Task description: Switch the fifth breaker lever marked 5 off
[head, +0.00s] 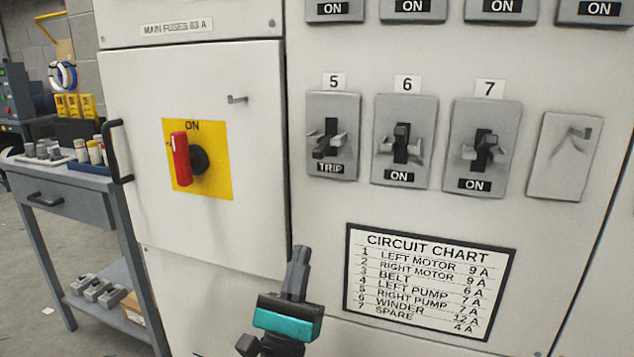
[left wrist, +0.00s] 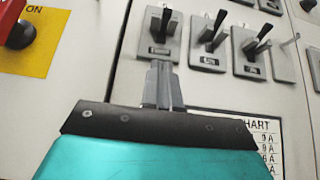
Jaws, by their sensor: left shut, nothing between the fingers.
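The fifth breaker (head: 332,137) is a grey plate under the label 5, with a dark lever (head: 326,146) and a window that reads TRIP. It also shows in the left wrist view (left wrist: 159,34), just beyond my fingertips. Breakers 6 (head: 403,141) and 7 (head: 482,148) to its right read ON. My left gripper (head: 300,254) is shut and empty, its fingers pointing up, below breaker 5 and apart from its lever in the head view. In the left wrist view my left gripper (left wrist: 161,66) is below the lever. My right gripper is not in view.
A red rotary switch (head: 182,159) on a yellow plate is at the left, beside a door handle (head: 117,151). A circuit chart (head: 430,282) is at the lower right. A grey workbench (head: 65,200) stands at the far left.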

